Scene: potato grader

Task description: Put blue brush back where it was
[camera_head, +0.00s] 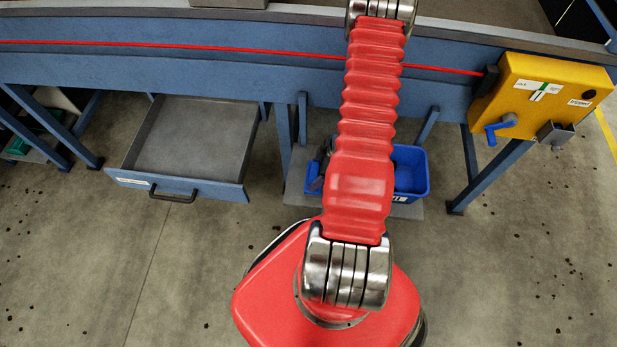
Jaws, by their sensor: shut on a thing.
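My gripper is not in this view; my red arm runs up the middle and leaves the frame at the top. I cannot make out the blue brush anywhere here. An open drawer (195,190) with a dark handle sticks out under the blue machine frame on the left, and its grey floor looks empty. A blue bin (411,182) stands on a low grey shelf under the frame, partly hidden behind my arm. Something dark grey shows at its left side, too unclear to name.
A red cord (200,47) runs along the blue machine side (190,75). A yellow box (540,95) with a blue handle (497,129) is mounted at the right. Blue legs (490,177) stand below. The concrete floor (110,270) is open in front, with scattered dark specks.

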